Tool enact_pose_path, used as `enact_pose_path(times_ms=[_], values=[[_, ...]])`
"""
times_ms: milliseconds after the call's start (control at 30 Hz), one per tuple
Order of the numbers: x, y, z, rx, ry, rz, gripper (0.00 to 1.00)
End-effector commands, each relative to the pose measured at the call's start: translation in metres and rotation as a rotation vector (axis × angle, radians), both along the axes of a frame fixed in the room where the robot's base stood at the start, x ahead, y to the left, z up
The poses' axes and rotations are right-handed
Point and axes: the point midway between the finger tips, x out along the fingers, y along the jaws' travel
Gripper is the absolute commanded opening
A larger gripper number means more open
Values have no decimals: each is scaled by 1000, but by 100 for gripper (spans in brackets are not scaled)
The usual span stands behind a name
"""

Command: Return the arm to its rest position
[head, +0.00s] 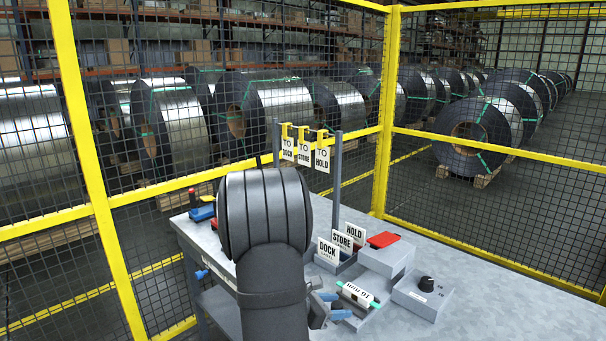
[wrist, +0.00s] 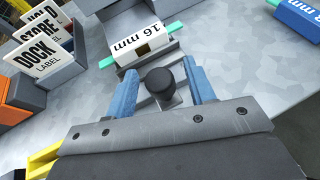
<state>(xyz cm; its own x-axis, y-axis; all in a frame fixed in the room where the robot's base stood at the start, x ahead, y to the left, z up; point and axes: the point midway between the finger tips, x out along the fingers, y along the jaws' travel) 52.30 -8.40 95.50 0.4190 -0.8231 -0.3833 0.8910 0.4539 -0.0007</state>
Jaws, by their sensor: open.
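My gripper (head: 334,305) is low over the workbench in the head view, beside a white block marked 16 mm (head: 357,294) with green ends. In the wrist view my gripper (wrist: 161,66) has its two blue fingers apart, with nothing clasped between them. A round black knob or post (wrist: 159,80) shows between the fingers; I cannot tell whether they touch it. The 16 mm block (wrist: 144,45) lies just beyond the fingertips. My dark arm hides part of the bench in the head view.
The grey workbench (head: 490,316) carries DOCK, STORE and HOLD cards (head: 341,240), a red item (head: 383,239) on a grey block and a box with a black dial (head: 422,296). Hanging tags (head: 304,153) are on a post frame behind. Yellow-framed mesh fencing (head: 386,110) encloses the bench.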

Motion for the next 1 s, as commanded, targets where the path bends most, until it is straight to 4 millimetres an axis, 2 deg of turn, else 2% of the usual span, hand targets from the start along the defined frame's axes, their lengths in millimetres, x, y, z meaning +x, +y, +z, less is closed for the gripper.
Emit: enact_pose_path(times_ms=[367, 567, 767, 1000], values=[[0, 0, 0, 0, -1, 0, 49], [-3, 8, 5, -1, -2, 1, 49], [-13, 29, 14, 1, -3, 3, 49], [-31, 64, 30, 1, -3, 5, 49]])
